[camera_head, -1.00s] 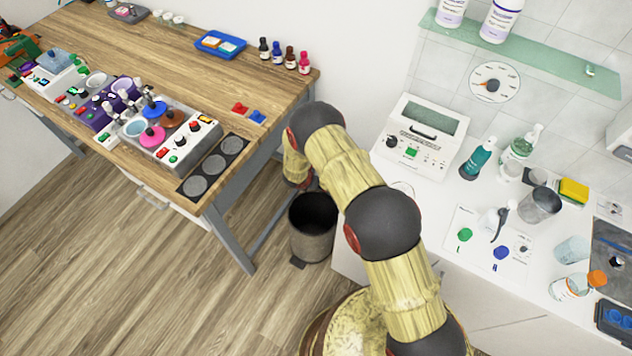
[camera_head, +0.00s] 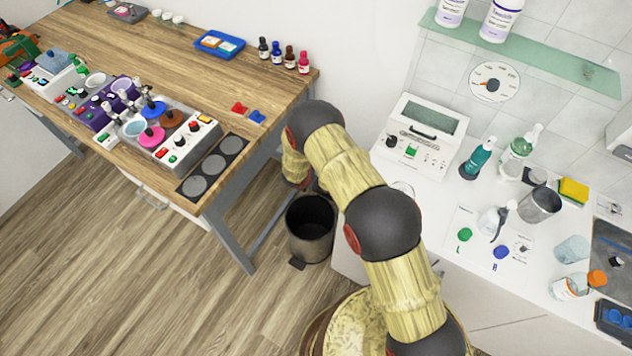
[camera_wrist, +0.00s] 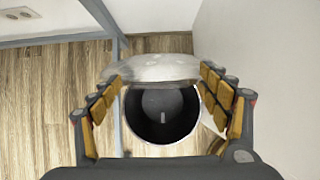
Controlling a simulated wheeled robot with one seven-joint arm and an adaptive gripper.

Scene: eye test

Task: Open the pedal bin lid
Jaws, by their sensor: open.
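The pedal bin (camera_head: 310,246) is a dark metallic cylinder on the floor between the wooden bench and the white counter. Its top is open and the dark inside shows in both views; a small pale mark shows inside it in the wrist view (camera_wrist: 163,142). The raised lid (camera_wrist: 155,69) is a grey, shiny plate at the upper rim in the wrist view. A small dark pedal (camera_head: 297,264) sticks out at the bin's lower left. My gripper (camera_wrist: 160,77) is open and empty, its fingers either side of the lid in the picture; contact cannot be told.
The wooden bench (camera_head: 180,60) with a grey leg frame stands to the left, carrying several devices and bottles. The white counter (camera_head: 452,195) is close on the right, with bottles, cups and a machine. The wooden floor (camera_head: 120,270) is clear left of the bin.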

